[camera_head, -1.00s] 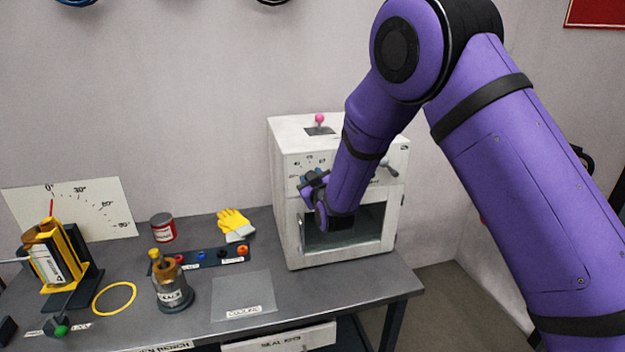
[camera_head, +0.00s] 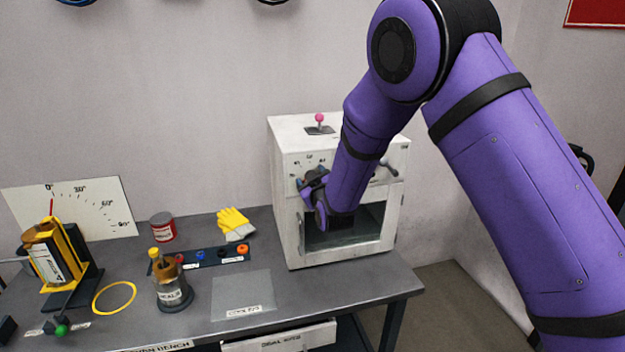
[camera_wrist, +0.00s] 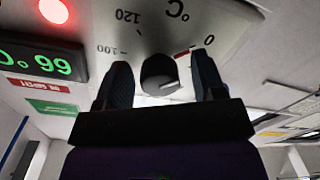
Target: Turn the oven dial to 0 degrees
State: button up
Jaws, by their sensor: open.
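The white oven (camera_head: 296,150) stands at the right end of the bench, its window dark. In the wrist view the dark round dial (camera_wrist: 160,72) sits on the oven's front panel (camera_wrist: 222,25), which appears upside down. A white mark on the dial points to the lower right, apart from a red line by the 0. The marks 100 and 120 lie to the left and above. My gripper (camera_wrist: 158,85) is open, with one finger on each side of the dial; I cannot tell whether they touch it. In the head view my gripper (camera_head: 314,190) hides the dial.
A lever (camera_head: 389,168) sticks out at the oven's right front. A pink-knobbed lever (camera_head: 319,119) stands on top. Yellow gloves (camera_head: 235,222) lie left of the oven.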

jog(key=v, duration=1)
jog(key=shift+s+d, duration=0.15)
jog(key=shift+s, duration=0.25)
jog(key=shift+r, duration=0.1)
